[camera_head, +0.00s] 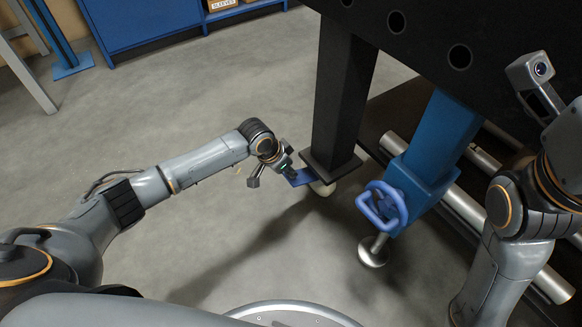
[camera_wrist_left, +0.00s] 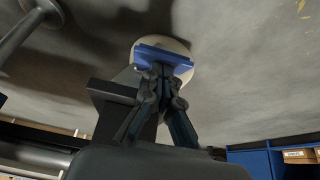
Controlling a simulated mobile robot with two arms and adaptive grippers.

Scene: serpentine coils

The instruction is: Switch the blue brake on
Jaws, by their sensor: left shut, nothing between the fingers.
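The blue brake (camera_head: 302,178) is a small flat lever at the caster wheel (camera_head: 323,189) under the black table leg (camera_head: 338,110). In the left wrist view the brake (camera_wrist_left: 150,54) is a blue bar across the front of the pale round wheel (camera_wrist_left: 184,51). My left gripper (camera_head: 287,173) is shut and empty, right at the brake's outer end. In the left wrist view its fingertips (camera_wrist_left: 163,70) meet at the bar's lower edge and seem to touch it. My right arm shows at the right, but its gripper is not visible.
A blue post with a blue handwheel (camera_head: 382,205) and a round metal foot (camera_head: 374,250) stands right of the leg. Metal rollers (camera_head: 463,209) lie behind it. The grey floor (camera_head: 170,110) at left is clear.

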